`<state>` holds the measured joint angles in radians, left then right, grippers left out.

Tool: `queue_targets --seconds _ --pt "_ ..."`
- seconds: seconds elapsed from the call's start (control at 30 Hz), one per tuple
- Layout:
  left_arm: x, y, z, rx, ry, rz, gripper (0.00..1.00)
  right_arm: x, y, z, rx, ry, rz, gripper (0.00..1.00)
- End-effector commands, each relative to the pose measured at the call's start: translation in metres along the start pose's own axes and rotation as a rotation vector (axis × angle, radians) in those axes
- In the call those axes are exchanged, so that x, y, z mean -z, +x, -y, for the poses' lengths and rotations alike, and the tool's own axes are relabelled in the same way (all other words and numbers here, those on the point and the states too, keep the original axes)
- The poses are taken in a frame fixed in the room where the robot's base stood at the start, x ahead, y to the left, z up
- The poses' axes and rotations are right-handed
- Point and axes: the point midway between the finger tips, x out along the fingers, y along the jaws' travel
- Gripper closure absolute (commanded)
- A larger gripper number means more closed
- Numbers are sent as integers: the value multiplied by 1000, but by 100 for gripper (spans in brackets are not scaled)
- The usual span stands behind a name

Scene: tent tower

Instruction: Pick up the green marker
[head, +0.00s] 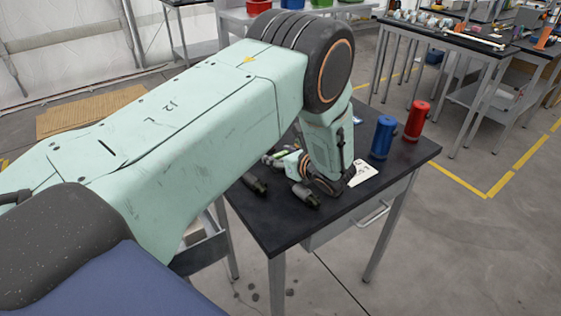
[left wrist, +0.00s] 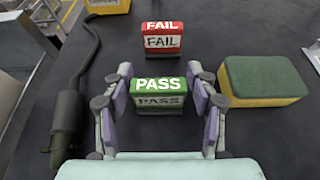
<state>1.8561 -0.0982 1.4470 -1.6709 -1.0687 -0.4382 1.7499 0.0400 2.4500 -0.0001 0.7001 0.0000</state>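The green marker (left wrist: 160,91) is a small block with a green top and white side, both reading PASS. It stands upright on the dark tabletop, in the middle of the left wrist view. My left gripper (left wrist: 160,76) is open, with one purple-padded finger on each side of the marker. Narrow gaps seem to show between pads and block; contact cannot be seen for sure. In the head view my left arm reaches down to the table (head: 400,165), and I cannot make out the marker there. My right gripper is not in view.
A red FAIL block (left wrist: 162,39) stands just behind the marker. A green and yellow sponge (left wrist: 263,82) lies close on the right. A dark canister with a pipe (left wrist: 68,125) lies on the left. Blue (head: 384,137) and red (head: 416,121) cylinders stand at the table's far right.

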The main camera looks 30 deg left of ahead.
Motion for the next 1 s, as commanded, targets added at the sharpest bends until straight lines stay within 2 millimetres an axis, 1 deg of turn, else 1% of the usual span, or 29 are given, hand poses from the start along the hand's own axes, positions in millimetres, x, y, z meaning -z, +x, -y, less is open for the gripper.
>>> queue_targets --seconds 0.03,0.4,0.43,0.63,0.73,0.87,1.0 --pt "0 0 0 0 0 0 49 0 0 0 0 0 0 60" --pt "0 0 0 0 0 0 81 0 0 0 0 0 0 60" --pt "0 0 0 0 0 1 82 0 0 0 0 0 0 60" --pt "-1 -1 0 1 -1 0 82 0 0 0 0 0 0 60" --pt "-8 -3 1 1 -1 1 82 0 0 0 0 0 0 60" --pt "-28 -12 1 2 -3 2 82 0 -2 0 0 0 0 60" --pt "-55 -23 1 2 -4 2 82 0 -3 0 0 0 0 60"
